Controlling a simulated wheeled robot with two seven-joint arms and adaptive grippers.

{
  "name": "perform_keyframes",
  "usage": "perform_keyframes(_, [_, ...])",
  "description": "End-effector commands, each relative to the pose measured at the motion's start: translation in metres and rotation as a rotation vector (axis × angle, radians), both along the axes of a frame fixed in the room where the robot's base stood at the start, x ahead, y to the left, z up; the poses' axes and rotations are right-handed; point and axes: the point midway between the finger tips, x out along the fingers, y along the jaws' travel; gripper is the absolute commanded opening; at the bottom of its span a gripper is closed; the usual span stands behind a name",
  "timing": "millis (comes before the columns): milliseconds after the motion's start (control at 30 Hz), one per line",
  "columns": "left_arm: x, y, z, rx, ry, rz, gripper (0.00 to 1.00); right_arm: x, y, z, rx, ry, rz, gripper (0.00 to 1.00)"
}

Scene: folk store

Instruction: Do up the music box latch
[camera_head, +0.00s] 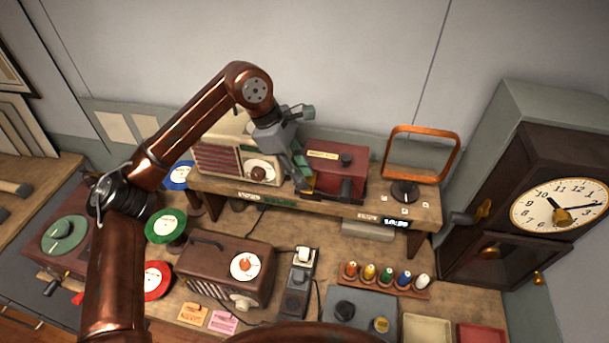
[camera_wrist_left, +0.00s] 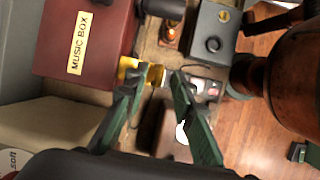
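The dark red music box (camera_head: 352,160) stands on the raised wooden shelf, its yellow name label (camera_wrist_left: 78,42) readable in the left wrist view. A brass latch piece (camera_wrist_left: 128,70) projects from the box's edge in that view. My left gripper (camera_head: 301,180) reaches down at the box's left front side in the head view. Its green fingers (camera_wrist_left: 164,78) stand apart in the wrist view, with the brass piece at the left fingertip. Whether they touch is unclear, and the left finger partly covers the brass. My right gripper cannot be made out.
A cream radio (camera_head: 222,158) stands left of the music box, close to my left arm. An orange-framed mirror (camera_head: 425,155) stands to the right on the shelf. Below are a brown radio (camera_head: 215,262) and a spool rack (camera_head: 383,286). A tall clock (camera_head: 535,205) borders the right.

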Motion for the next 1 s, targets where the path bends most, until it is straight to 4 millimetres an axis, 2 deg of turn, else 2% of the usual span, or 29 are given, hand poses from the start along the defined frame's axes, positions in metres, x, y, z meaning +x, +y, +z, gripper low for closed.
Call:
perform_keyframes(167, [-0.0007,-0.0042,-0.0117,0.0,-0.001,0.001,0.24,-0.0001,0.0,0.0026,0.0,0.0,0.0,0.0])
perform_keyframes(433, [-0.0007,-0.0043,-0.0135,-0.001,-0.001,0.003,0.24,-0.0001,-0.0005,0.0025,-0.001,0.0,0.0,0.0])
perform_keyframes(800, [-0.0007,-0.0039,-0.0134,-0.001,-0.001,0.003,0.0,-0.0001,-0.0038,0.0028,-0.004,0.0,0.002,0.0])
perform_keyframes(1000, [-0.0006,-0.0039,-0.0133,-0.001,0.0,0.003,0.0,0.0001,-0.0042,0.0029,-0.004,0.0,0.002,0.0])
